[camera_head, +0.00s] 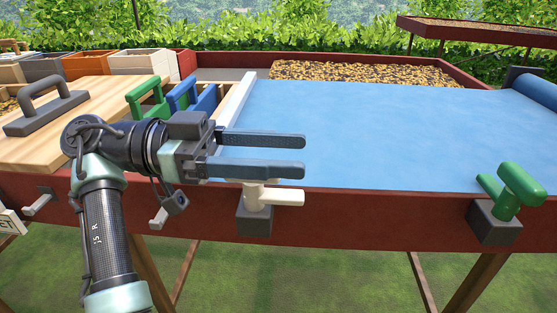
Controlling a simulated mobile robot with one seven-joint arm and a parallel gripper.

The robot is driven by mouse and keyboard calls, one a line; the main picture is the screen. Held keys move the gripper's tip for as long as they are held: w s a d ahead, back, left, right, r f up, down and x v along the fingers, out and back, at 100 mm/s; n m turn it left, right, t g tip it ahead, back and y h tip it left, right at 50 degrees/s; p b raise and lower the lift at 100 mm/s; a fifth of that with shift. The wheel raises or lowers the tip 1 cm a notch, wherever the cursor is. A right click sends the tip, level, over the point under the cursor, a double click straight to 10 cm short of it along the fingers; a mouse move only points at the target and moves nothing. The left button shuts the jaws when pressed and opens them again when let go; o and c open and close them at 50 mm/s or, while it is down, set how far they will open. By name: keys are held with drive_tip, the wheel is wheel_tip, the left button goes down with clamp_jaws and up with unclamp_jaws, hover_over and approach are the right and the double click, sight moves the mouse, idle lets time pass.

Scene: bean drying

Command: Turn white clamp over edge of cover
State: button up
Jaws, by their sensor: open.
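The white clamp (272,197) sits on a dark grey block fixed to the front rail of the red-brown drying table. Its white arm points right, along the rail, and lies outside the cover. The blue cover (380,130) lies over the table, with a white bar (236,98) along its left edge and a roll (537,88) at the right. My gripper (304,155) is open and empty, with its two dark fingers pointing right. It appears just above the white clamp and hides the clamp's top and part of the cover's front edge; the height gap is unclear.
A green clamp (512,189) stands on another block at the right of the rail (380,218). Left are a wooden board (98,98) with a grey handle (45,107), green and blue handled tools, and several boxes. Beans (360,72) lie uncovered at the back. Grass in front is clear.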

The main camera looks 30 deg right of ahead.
wheel_tip(320, 180, up, 8)
drive_tip(key=shift+f+p, duration=0.2)
drive_tip(key=shift+p, duration=0.95)
